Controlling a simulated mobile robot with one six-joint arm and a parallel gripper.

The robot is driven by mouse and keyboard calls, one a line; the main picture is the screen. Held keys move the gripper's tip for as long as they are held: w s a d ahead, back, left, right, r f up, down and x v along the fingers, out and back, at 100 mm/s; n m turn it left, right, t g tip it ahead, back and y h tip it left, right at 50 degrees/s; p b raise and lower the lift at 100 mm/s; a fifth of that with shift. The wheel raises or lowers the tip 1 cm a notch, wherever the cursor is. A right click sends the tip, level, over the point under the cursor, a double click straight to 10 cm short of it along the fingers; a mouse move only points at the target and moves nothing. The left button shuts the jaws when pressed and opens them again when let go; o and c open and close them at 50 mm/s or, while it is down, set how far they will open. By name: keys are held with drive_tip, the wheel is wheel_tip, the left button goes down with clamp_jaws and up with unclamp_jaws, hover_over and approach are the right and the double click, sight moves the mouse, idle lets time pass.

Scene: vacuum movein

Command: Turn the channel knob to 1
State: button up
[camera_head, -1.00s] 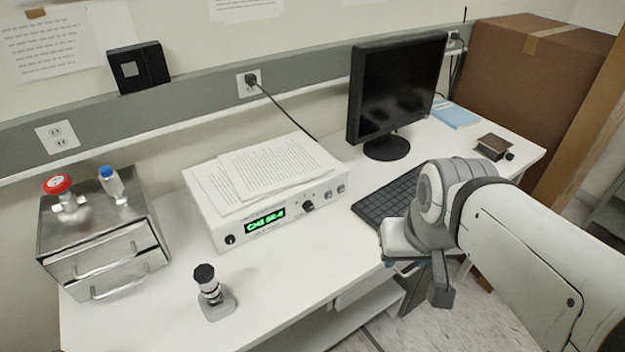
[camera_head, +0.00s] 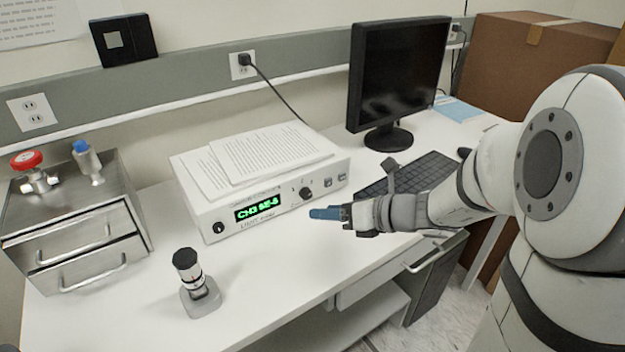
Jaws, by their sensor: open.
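The white instrument box (camera_head: 222,221) stands on the bench with papers on top. Its green display (camera_head: 257,208) appears to read "CH3" followed by smaller characters. A black knob (camera_head: 305,193) sits right of the display, with small marks above it; it looks like the channel knob, but its pointer is too small to read. Another black knob (camera_head: 219,228) is at the panel's left end. My gripper (camera_head: 318,213) is in front of the panel's right half, just below and in front of the right knob, apart from it. Its blue-tipped fingers point left, open and empty.
Papers (camera_head: 262,155) lie on the box. A keyboard (camera_head: 412,175) and monitor (camera_head: 400,85) stand to the right, close behind my arm. A small gauge (camera_head: 197,285) stands front left, near a metal drawer unit (camera_head: 75,240).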

sight(308, 195)
drive_tip(key=w+m+t, duration=0.1)
drive_tip(key=m, duration=0.1)
drive_tip(key=w+d+f+m+t, duration=0.1)
drive_tip(key=w+m, duration=0.1)
drive_tip(key=w+d+f+m+b, duration=0.1)
drive_tip(key=m, duration=0.1)
drive_tip(key=shift+w+d+f+t, duration=0.1)
drive_tip(key=shift+w+f+t, duration=0.15)
drive_tip(key=shift+w+t, duration=0.15)
drive_tip(key=shift+w, duration=0.2)
drive_tip(key=x, duration=0.7)
drive_tip(key=shift+w, duration=0.15)
